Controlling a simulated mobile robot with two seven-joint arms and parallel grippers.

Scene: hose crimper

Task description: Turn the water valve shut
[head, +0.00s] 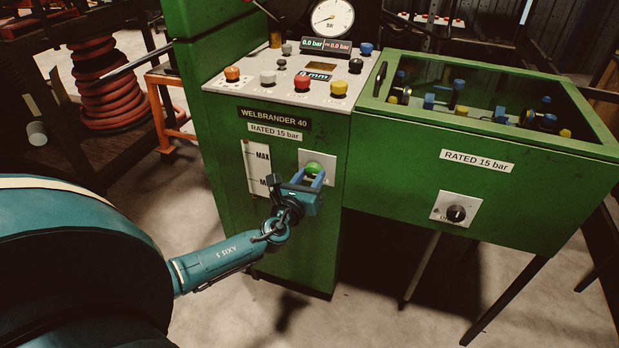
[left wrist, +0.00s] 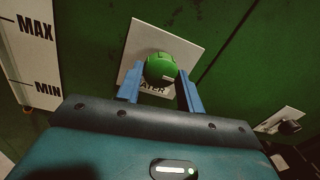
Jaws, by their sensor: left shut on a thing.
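The water valve is a round green knob (head: 313,168) on a pale plate low on the front of the green machine. My left gripper (head: 309,178) reaches the knob from the front. Its two blue fingers (left wrist: 160,82) stand on either side of the knob and are shut on it. My right gripper is in neither view.
The green control cabinet (head: 230,195) has a MAX/MIN gauge (head: 256,168) left of the valve. Buttons and a dial gauge (head: 332,18) sit above. A glass-topped green box (head: 400,165) with a black knob (head: 456,213) stands to the right. The floor in front is clear.

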